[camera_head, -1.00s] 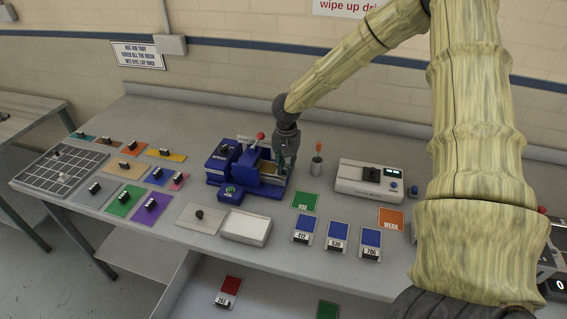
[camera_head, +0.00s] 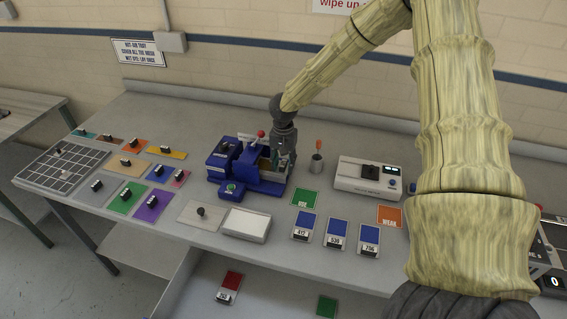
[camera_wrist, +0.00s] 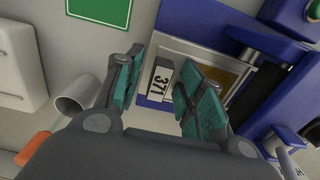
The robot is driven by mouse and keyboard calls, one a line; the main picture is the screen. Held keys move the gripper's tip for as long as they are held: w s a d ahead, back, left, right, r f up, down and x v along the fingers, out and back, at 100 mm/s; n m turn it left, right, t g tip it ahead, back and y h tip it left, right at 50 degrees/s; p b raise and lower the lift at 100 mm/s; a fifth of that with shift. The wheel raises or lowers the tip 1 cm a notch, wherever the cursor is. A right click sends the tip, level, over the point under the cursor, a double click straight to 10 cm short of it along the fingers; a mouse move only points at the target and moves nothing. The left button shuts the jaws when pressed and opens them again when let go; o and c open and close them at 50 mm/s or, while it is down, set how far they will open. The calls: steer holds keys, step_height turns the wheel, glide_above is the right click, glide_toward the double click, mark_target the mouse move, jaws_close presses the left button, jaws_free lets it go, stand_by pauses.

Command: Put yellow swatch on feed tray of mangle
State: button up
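The blue mangle (camera_head: 246,167) stands mid-table, also at the right of the wrist view (camera_wrist: 290,85). On its feed side lies a pale-edged plate with a yellow-gold face (camera_wrist: 206,66), which looks like a swatch. A block labelled 377 (camera_wrist: 160,78) stands at its near end. My gripper (camera_head: 279,168) is over this feed side, pointing down. In the wrist view my gripper (camera_wrist: 162,92) is open, its teal fingers on either side of the block with visible gaps. The feed tray's edges are partly hidden. Another amber-yellow swatch (camera_head: 168,153) lies at the table's back left.
Several coloured swatches with black handles, including a purple one (camera_head: 152,205), lie left of the mangle. A grey cup (camera_head: 316,165) with an orange-handled tool stands close right of my gripper. A green card (camera_head: 305,197) and a white meter (camera_head: 368,178) are to the right.

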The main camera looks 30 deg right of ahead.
steer(key=shift+r, duration=0.15)
step_height(320, 180, up, 12)
steer(key=b, duration=0.4)
stand_by(0.3)
steer(key=shift+d, duration=0.1)
